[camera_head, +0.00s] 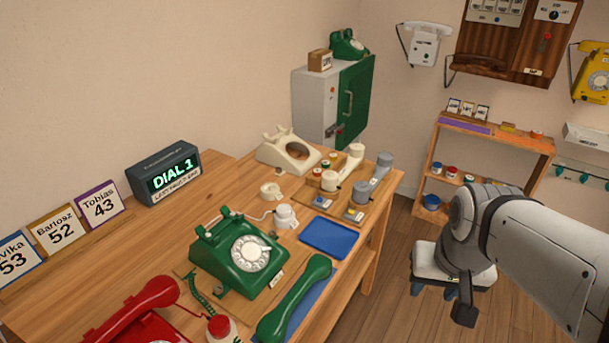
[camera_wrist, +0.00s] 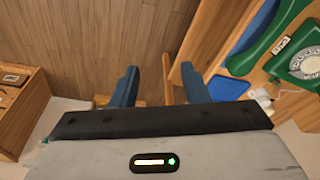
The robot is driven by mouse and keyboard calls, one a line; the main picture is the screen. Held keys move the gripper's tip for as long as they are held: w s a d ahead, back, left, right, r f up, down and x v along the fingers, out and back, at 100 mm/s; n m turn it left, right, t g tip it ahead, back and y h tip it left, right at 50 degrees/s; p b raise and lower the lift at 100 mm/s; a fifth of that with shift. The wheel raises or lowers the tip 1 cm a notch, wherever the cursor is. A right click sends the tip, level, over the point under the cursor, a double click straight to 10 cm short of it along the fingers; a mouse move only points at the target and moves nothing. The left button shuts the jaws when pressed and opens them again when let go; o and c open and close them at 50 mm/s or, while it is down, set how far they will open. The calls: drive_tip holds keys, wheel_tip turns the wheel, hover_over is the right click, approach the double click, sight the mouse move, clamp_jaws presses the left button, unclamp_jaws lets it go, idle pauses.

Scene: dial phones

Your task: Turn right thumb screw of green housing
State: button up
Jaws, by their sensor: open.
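The green housing (camera_head: 232,262) is a rotary phone body with a white dial, set on a wooden board on the table; it shows partly at the right edge of the wrist view (camera_wrist: 285,62). Its green handset (camera_head: 295,300) lies in front of it on a blue mat. My gripper (camera_head: 431,291) is beyond the table's right edge, over the floor and apart from the phone. In the wrist view its blue fingers (camera_wrist: 160,84) are spread with nothing between them.
A shelf (camera_head: 490,150) stands at the right wall. Open floor lies around my gripper.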

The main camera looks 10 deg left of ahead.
drive_tip(key=w+a+r+m, duration=0.2)
drive_tip(key=w+a, duration=0.5)
drive_tip(key=w, duration=0.3)
drive_tip(key=m+g, duration=0.2)
drive_tip(key=m, duration=0.3)
hover_over(272, 231)
wheel_tip(272, 231, down, 12)
drive_tip(key=shift+p, duration=0.3)
wheel_tip(272, 231, down, 8)
drive_tip(key=shift+r, duration=0.15)
clamp_jaws()
